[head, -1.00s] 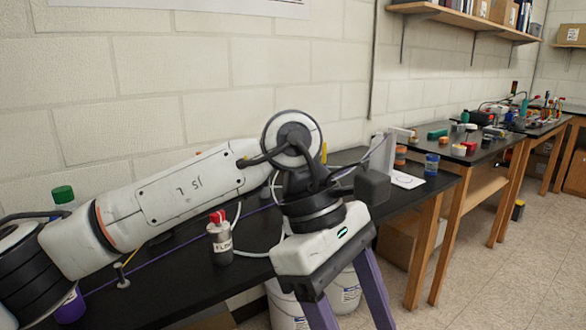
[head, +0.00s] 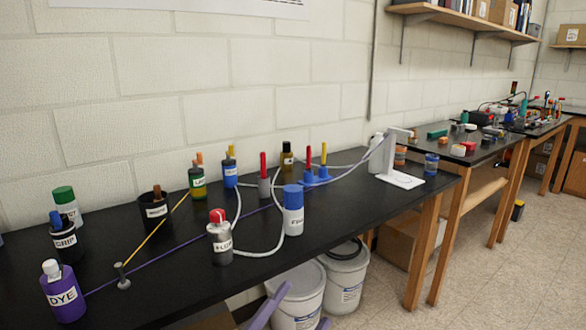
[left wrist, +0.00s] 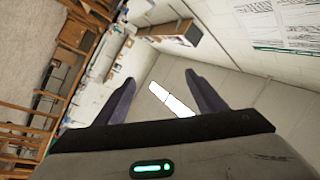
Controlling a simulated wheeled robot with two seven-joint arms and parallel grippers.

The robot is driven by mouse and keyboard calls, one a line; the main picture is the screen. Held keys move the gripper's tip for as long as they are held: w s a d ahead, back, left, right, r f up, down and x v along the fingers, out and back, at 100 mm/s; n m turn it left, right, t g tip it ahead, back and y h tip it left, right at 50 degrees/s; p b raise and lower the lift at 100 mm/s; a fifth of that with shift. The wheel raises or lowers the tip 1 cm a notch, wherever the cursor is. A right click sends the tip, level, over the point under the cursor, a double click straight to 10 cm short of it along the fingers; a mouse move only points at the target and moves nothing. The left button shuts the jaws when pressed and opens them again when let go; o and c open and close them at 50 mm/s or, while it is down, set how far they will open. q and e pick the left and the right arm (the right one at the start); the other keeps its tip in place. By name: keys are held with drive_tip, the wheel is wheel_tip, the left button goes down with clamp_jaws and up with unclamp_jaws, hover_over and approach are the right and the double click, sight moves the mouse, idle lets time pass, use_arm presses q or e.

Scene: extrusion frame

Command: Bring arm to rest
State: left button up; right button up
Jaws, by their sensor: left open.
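My left gripper (head: 295,307) shows only as purple finger parts at the bottom edge of the head view, in front of the white buckets and below the bench top. In the left wrist view its two purple fingers (left wrist: 160,92) stand wide apart with nothing between them. The rest of the left arm is out of the head view. My right gripper is in neither view.
A black bench (head: 150,275) holds a purple DYE bottle (head: 62,293), a red-capped bottle (head: 220,240), a blue-capped white bottle (head: 293,212), tubing and a white stand (head: 390,160). White buckets (head: 300,300) stand below.

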use_arm(q)
drive_tip(key=s+a+f+n+g+y, duration=0.1)
drive_tip(key=a+f+n+y, duration=0.2)
drive_tip(key=f, duration=0.3)
drive_tip(key=s+a+f+n+y, duration=0.2)
drive_tip(key=a+f+n, duration=0.1)
drive_tip(key=f, duration=0.3)
drive_tip(key=s+a+f+n+g+y, duration=0.2)
drive_tip(key=s+a+f+n+g, duration=0.2)
drive_tip(key=s+f, duration=0.5)
drive_tip(key=s+a+f+n+g+y, duration=0.3)
drive_tip(key=s+a+f, duration=0.3)
drive_tip(key=s+f, duration=0.3)
wheel_tip(320, 180, down, 2)
drive_tip(key=shift+a+f+n+g, duration=0.15)
drive_tip(key=shift+a+n+g, duration=0.25)
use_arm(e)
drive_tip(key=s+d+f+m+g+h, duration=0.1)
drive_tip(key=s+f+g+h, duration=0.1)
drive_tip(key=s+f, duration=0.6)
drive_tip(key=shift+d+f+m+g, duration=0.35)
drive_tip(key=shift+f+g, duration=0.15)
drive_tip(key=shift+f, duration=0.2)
